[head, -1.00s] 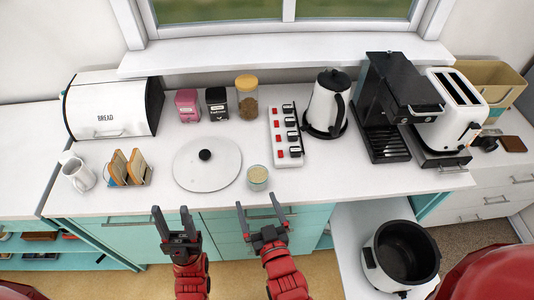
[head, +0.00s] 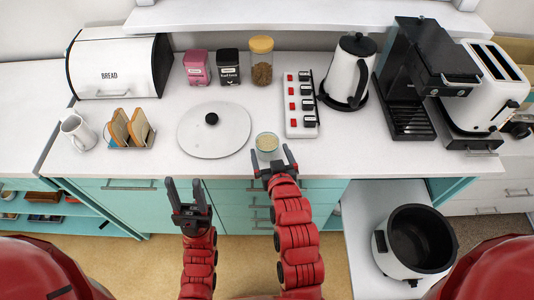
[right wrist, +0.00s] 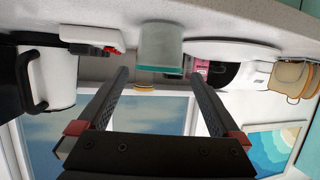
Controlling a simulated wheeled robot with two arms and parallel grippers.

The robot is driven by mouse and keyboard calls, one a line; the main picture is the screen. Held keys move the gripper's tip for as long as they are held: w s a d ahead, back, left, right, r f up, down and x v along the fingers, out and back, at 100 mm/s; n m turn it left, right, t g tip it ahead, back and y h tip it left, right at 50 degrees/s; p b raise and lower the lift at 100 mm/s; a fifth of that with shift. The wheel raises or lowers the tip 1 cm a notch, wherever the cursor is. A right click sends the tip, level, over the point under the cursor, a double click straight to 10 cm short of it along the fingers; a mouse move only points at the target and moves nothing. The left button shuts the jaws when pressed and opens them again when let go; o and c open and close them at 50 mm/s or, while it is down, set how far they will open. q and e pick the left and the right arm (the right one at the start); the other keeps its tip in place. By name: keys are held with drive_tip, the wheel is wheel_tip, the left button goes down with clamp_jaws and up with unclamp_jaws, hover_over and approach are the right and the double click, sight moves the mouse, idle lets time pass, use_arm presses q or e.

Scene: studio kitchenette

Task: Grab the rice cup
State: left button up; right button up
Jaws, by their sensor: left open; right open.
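The rice cup (head: 267,142) is a small clear glass with pale grains, standing on the white counter near its front edge. In the right wrist view, which looks upside down, the cup (right wrist: 160,42) is centred just ahead of the fingertips. My right gripper (head: 271,154) is open, its fingers pointing at the cup from the counter's front edge. It also shows open in the right wrist view (right wrist: 160,77), with nothing held. My left gripper (head: 184,182) is open and empty in front of the teal drawers, left of the right gripper.
A round lid (head: 214,130) lies close left of the cup. A power strip (head: 300,104) with red switches lies to its right, with the kettle (head: 349,73) beyond. A cereal jar (head: 261,62) stands behind. The rice cooker pot (head: 415,243) sits low at right.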

sight(265, 137)
drive_tip(key=shift+w, duration=0.5)
drive_tip(key=p+x, duration=0.2)
drive_tip(key=x, duration=0.1)
drive_tip(key=shift+w+a+f, duration=0.1)
drive_tip(key=shift+w+f, duration=0.45)
drive_tip(key=shift+w, duration=0.15)
drive_tip(key=shift+a, duration=0.1)
drive_tip(key=c, duration=1.3)
